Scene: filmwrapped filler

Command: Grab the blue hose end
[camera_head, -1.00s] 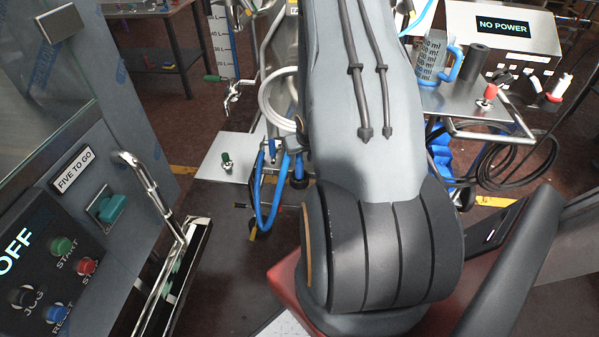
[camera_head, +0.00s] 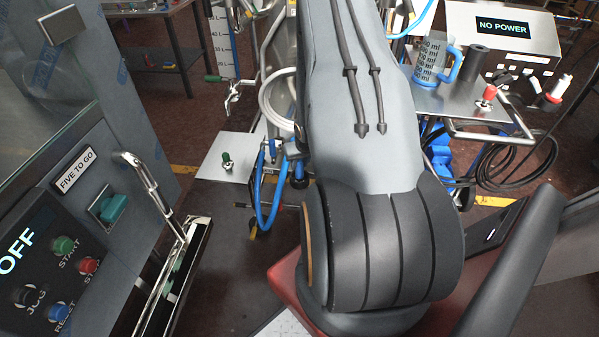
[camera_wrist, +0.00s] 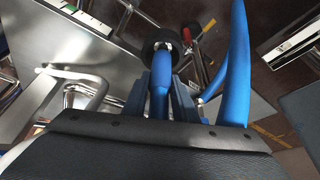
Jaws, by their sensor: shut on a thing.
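In the wrist view my gripper (camera_wrist: 161,88) is shut on the blue hose end (camera_wrist: 160,78), which lies between the two blue-grey fingers. A black round collar with a metal tip sits at the far end of it. The thicker blue hose (camera_wrist: 235,70) runs up along the right side of the wrist view. In the head view the blue hose (camera_head: 260,195) hangs in a loop left of my arm. My gripper is mostly hidden behind my arm there.
A steel trolley (camera_head: 460,105) with a measuring jug (camera_head: 430,62) and a red-knobbed valve (camera_head: 487,95) stands at right. A control cabinet (camera_head: 85,215) with buttons is at left. A bent metal handle (camera_wrist: 85,88) lies close left of my gripper. Black cable coils (camera_head: 515,165) hang at right.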

